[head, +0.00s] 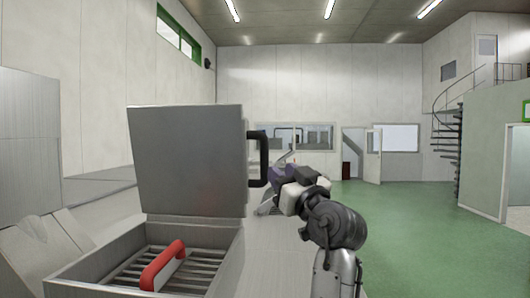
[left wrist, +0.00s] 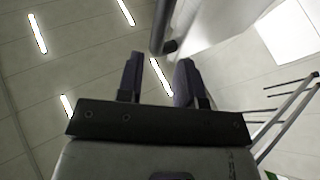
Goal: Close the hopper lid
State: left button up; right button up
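The hopper lid (head: 190,160) is a grey metal square panel standing upright, open, at the back of the hopper (head: 75,270). Its black bar handle (head: 264,158) is on the lid's right side. My left gripper (head: 276,180) is just right of the lid, close to the handle's lower end; its fingers are partly hidden in the head view. In the left wrist view the two dark fingers (left wrist: 160,62) are apart with nothing between them. A dark bar, apparently the handle (left wrist: 158,28), shows beyond the fingertips; I cannot tell whether it touches. My right gripper is not in view.
Grey machine casing (head: 28,150) stands at the left. The green floor (head: 430,235) to the right is clear; a spiral stair (head: 452,140) stands at the far right.

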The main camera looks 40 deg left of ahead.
aim_at(266, 158)
pick_arm(q)
jog(key=p+x, duration=0.2)
jog(key=x, duration=0.5)
jog(key=shift+p+x, duration=0.45)
jog(key=shift+x, duration=0.45)
grip_shut()
